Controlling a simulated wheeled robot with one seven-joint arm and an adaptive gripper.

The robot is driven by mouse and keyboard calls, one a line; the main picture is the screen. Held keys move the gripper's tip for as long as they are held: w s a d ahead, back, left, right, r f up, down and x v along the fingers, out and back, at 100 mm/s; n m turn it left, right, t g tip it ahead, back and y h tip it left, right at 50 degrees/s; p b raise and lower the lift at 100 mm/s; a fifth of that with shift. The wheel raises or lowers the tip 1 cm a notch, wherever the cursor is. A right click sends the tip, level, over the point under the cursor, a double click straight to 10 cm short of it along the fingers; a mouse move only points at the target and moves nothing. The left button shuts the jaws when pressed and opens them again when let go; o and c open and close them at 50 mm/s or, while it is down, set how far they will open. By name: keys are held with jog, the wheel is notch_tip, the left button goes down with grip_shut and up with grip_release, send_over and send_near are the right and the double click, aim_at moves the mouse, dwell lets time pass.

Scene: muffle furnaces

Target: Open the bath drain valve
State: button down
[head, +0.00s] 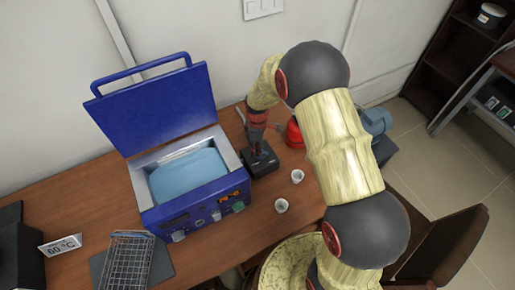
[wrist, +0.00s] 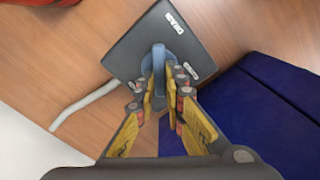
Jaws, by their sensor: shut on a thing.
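The blue water bath (head: 190,195) stands on the bench with its lid (head: 160,110) up and light blue water inside. The drain valve's dark box (head: 262,163) sits at the bath's right side. In the wrist view the box (wrist: 130,52) carries a DRAIN label and a second small label that I cannot read. A grey-blue valve handle (wrist: 158,58) stands up from it. My gripper (wrist: 160,92) is shut on this handle, one finger on each side. In the head view my gripper (head: 257,140) points down over the box.
A pale hose (wrist: 85,105) runs from the box. Two small white cups (head: 289,191) stand on the bench in front. A red object (head: 294,134) is behind my arm. A wire rack (head: 128,262) and a 60 °C sign (head: 61,245) lie left.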

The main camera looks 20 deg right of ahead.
jog(key=m, duration=0.5)
jog(key=shift+w+d+r+m+p, duration=0.1)
jog(key=shift+w+m+p, duration=0.1)
jog(key=shift+m+p, duration=0.15)
jog(key=shift+w+d+m, duration=0.1)
jog(key=shift+d+m, duration=0.1)
jog(key=shift+m, duration=1.95)
jog(key=c, duration=1.8)
grip_release()
jog(key=shift+c, duration=0.2)
notch_tip(320, 180, up, 12)
